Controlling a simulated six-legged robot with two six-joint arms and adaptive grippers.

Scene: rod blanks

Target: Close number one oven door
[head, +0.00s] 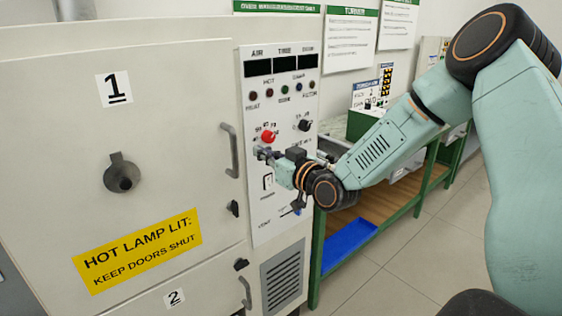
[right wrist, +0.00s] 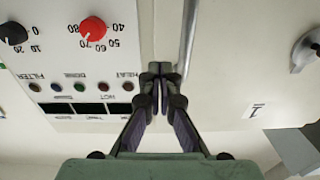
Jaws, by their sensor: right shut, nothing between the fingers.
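The number one oven door (head: 60,130) is a large cream panel on the left, with a "1" label and a yellow hot-lamp sign. Its edge lies close along the control panel; I cannot tell whether a small gap is left. Its grey bar handle (head: 230,150) is near that edge and also shows in the right wrist view (right wrist: 188,40). My right gripper (head: 262,153) is shut and empty, in front of the control panel just right of the handle. In the right wrist view its fingertips (right wrist: 160,75) are by the door-panel seam, beside the handle; contact is unclear. My left gripper is out of view.
The control panel (head: 256,100) has a red knob (head: 268,136), black knob and several lamps close to my right gripper. Door two (head: 215,290) is below. A green-framed bench (head: 395,215) with a blue tray (head: 349,238) stands right. Floor at right is clear.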

